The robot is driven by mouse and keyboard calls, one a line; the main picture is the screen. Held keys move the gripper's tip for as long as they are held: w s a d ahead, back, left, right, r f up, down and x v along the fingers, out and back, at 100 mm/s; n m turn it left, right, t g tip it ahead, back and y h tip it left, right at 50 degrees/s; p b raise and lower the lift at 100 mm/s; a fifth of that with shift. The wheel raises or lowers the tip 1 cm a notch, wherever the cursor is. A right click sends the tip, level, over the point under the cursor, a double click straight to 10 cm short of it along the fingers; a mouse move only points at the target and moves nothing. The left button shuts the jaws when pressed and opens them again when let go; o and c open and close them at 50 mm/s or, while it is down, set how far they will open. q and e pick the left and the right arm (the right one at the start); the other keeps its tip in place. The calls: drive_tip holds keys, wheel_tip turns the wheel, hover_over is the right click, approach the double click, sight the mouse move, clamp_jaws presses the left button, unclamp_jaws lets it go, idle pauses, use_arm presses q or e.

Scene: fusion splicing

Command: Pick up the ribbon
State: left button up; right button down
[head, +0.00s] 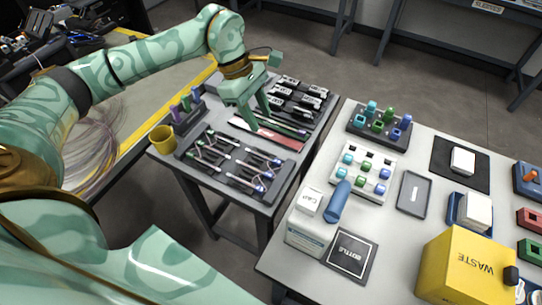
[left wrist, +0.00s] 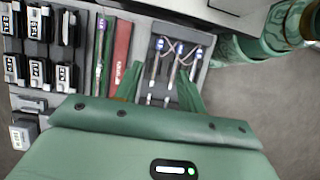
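My left gripper (head: 258,118) hangs over the dark tray table, its fingers pointing down. In the left wrist view its two green fingers (left wrist: 158,82) are spread apart with nothing seen held between them. A flat red strip (head: 266,134) lies below and beside the fingers; it also shows in the left wrist view (left wrist: 122,45). A thin green and purple strip (head: 287,126) lies alongside it, also in the left wrist view (left wrist: 104,45). I cannot tell which strip is the ribbon. The fingers hide part of the strips in the head view. My right gripper is not in view.
Black labelled clips (head: 300,90) fill the back of the table. A rack of several cables (head: 235,165) lies in front, with a yellow cup (head: 162,139) at left. A white table (head: 300,262) with racks and a yellow waste box (head: 465,265) stands right.

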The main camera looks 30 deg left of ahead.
use_arm(q)
drive_tip(key=b, duration=0.2)
hover_over(279, 161)
drive_tip(key=a, duration=0.2)
drive_tip(key=f, duration=0.8)
drive_tip(key=shift+s+f, duration=0.1)
drive_tip(key=shift+s, duration=0.1)
drive_tip(key=x, duration=0.1)
drive_tip(key=b+x, duration=0.1)
drive_tip(key=x, duration=0.3)
drive_tip(key=shift+a+f, duration=0.2)
drive_tip(key=shift+a, duration=0.1)
drive_tip(key=shift+r, duration=0.1)
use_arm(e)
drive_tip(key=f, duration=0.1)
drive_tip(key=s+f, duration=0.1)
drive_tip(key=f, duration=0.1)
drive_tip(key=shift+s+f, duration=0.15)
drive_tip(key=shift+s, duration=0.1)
use_arm(q)
drive_tip(key=c, duration=0.9)
